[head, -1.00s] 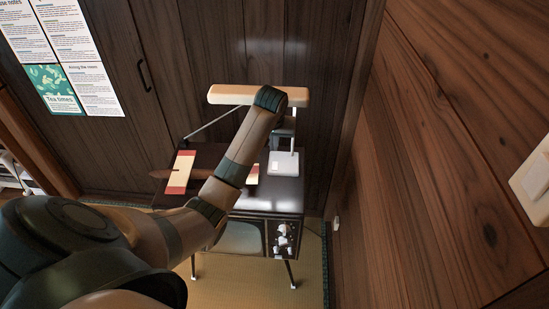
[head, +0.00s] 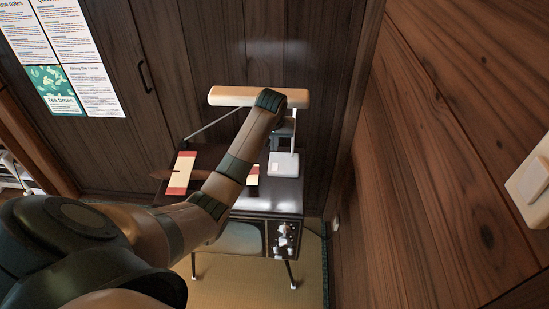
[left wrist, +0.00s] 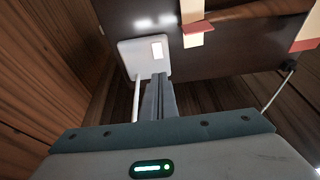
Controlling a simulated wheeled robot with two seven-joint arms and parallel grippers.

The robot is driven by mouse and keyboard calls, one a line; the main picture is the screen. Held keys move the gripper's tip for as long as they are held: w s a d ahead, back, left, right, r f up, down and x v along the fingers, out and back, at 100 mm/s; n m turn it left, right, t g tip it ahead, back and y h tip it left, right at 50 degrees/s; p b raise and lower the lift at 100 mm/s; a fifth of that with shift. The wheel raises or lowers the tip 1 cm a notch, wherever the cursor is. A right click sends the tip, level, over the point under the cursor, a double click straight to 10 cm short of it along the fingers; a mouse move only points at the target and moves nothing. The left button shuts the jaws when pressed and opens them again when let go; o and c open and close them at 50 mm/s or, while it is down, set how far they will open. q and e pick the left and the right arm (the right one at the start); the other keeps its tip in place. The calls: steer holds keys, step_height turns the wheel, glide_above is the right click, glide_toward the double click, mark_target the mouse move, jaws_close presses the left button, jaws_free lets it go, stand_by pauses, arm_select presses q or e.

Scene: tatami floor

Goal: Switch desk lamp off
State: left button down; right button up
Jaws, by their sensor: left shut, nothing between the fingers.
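The desk lamp has a long cream head (head: 228,96), a thin white post and a square white base (head: 284,165) on a dark desk. In the left wrist view the lamp base (left wrist: 131,56) carries a small pale switch (left wrist: 157,50). My left gripper (left wrist: 157,80) is shut and empty, with its fingertips at the near edge of the base, just short of the switch in the picture. I cannot tell whether they touch the base. In the head view my left arm hides part of the lamp and most of the gripper.
The dark desk (head: 285,192) stands against wooden panels. A cream and red strip (head: 180,173) lies on it, left of the base. A wooden wall with a white switch plate (head: 530,185) is at the right.

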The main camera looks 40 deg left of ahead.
arm_select(q)
steer(key=p, duration=0.2)
glide_above(275, 165)
steer(key=f, duration=0.8)
steer(key=shift+s+f, duration=0.15)
steer(key=shift+s, duration=0.05)
steer(key=shift+w+f, duration=0.1)
steer(key=shift+f, duration=0.65)
